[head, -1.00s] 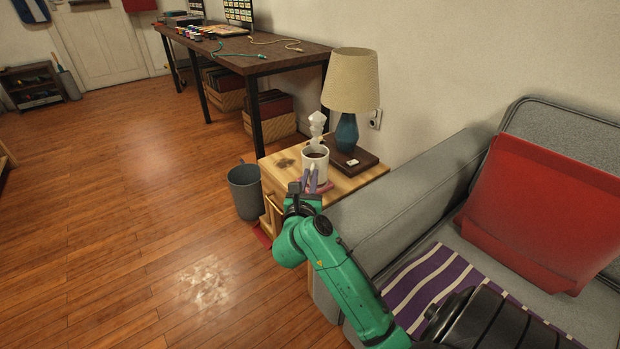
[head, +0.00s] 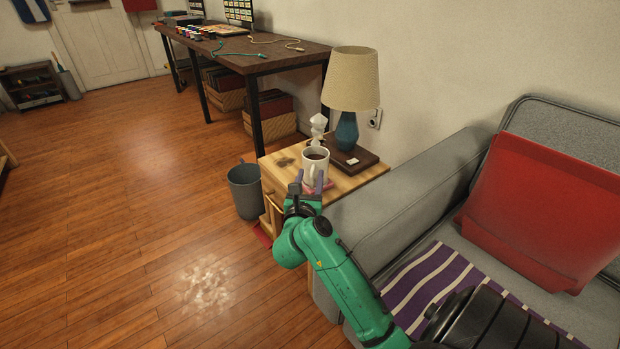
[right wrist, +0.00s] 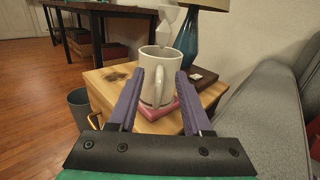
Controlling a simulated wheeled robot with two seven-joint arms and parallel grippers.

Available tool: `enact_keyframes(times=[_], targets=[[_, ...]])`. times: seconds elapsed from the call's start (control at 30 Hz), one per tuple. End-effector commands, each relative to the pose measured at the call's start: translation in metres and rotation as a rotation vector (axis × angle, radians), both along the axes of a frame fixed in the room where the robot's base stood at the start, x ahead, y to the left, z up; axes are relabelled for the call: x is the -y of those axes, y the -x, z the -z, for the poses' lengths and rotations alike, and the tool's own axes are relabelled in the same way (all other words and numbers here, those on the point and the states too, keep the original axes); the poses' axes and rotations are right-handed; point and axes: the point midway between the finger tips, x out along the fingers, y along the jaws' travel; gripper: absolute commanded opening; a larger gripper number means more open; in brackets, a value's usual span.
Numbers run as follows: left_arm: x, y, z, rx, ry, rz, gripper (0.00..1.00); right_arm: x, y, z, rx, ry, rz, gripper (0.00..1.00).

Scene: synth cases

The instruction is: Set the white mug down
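The white mug (head: 315,168), holding a dark drink, stands upright on a pink coaster (head: 329,184) on the wooden side table (head: 352,184). In the right wrist view the mug (right wrist: 150,62) shows its handle toward me, and the pink coaster (right wrist: 170,116) shows beneath it. My right gripper (head: 309,180) is open at the near side of the mug. In the right wrist view its purple fingers (right wrist: 161,80) stand apart on either side of the handle, with gaps to it. My left gripper is not in view.
A lamp (head: 347,132) on a dark box or book (head: 362,162) and a white figurine (head: 318,127) stand behind the mug. A grey sofa (head: 385,190) borders the table on the right. A grey bin (head: 245,191) stands on the floor to the left.

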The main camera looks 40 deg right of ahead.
Motion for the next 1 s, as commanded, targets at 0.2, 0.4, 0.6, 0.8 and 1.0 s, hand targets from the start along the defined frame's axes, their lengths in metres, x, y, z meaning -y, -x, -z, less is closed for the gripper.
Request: enact_keyframes(times=[0.2, 0.4, 0.6, 0.8, 1.0], targets=[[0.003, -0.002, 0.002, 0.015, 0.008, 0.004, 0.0, 0.0, 0.0, 0.002, -0.004, -0.003, 0.0, 0.5], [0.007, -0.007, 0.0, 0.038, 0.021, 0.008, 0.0, -0.019, 0.018, 0.002, -0.006, -0.006, -0.002, 0.5], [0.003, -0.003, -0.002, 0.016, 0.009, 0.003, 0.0, -0.063, 0.059, 0.003, -0.006, -0.006, -0.002, 0.5], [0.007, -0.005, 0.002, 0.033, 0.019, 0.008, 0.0, -0.098, 0.091, 0.004, -0.005, -0.002, -0.002, 0.5], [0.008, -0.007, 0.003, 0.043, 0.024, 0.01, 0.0, -0.107, 0.1, 0.002, 0.0, -0.001, 0.001, 0.5]])
